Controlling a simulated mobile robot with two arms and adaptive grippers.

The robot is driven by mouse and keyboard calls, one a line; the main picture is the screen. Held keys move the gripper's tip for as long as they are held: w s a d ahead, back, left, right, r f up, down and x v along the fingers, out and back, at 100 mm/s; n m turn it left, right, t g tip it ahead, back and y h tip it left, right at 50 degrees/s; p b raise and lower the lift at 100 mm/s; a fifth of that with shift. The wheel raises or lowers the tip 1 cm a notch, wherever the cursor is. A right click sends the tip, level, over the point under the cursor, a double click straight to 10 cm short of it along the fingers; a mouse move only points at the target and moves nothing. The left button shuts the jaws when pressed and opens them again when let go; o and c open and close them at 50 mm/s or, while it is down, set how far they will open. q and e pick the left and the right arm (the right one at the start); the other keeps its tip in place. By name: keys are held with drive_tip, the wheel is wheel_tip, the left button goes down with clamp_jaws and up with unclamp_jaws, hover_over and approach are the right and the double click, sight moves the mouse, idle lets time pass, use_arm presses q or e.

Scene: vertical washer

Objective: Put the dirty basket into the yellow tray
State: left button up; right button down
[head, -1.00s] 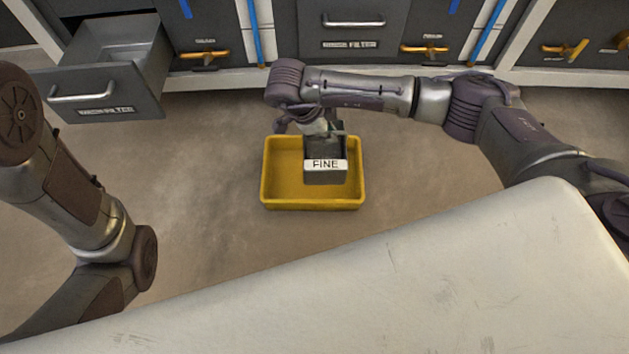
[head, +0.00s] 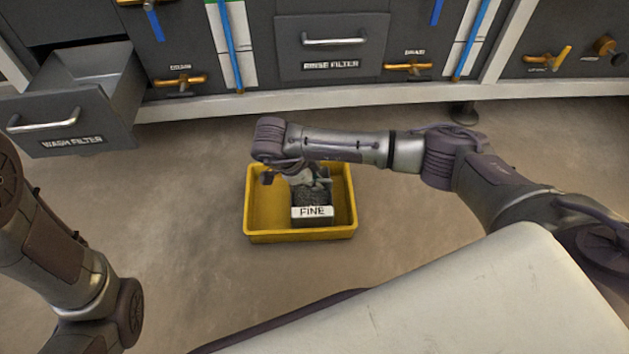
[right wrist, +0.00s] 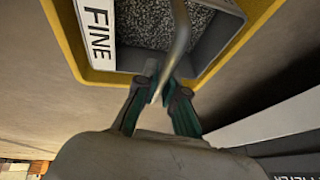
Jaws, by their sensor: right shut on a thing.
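The dirty basket (head: 312,213) is a dark grey box with a white "FINE" label, holding grey speckled grit. It appears inside the yellow tray (head: 254,236) on the floor, in its right half. I cannot tell whether it touches the tray bottom. My right gripper (head: 303,177) is over the basket's far side. In the right wrist view my right gripper (right wrist: 160,95) is shut on the metal handle of the basket (right wrist: 165,25), with the yellow tray's rim (right wrist: 65,45) around it. My left arm shows at the left of the head view, but its gripper is out of view.
The wash filter drawer (head: 70,125) stands open at the upper left. The rinse filter drawer (head: 331,50) is closed, between orange drain handles (head: 180,81). Bare floor (head: 180,220) surrounds the tray. My own pale body fills the lower right.

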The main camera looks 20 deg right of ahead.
drive_tip(key=c, duration=1.3)
unclamp_jaws()
drive_tip(key=shift+r, duration=0.1)
drive_tip(key=shift+p+v, duration=4.45)
drive_tip(key=shift+v, duration=1.5)
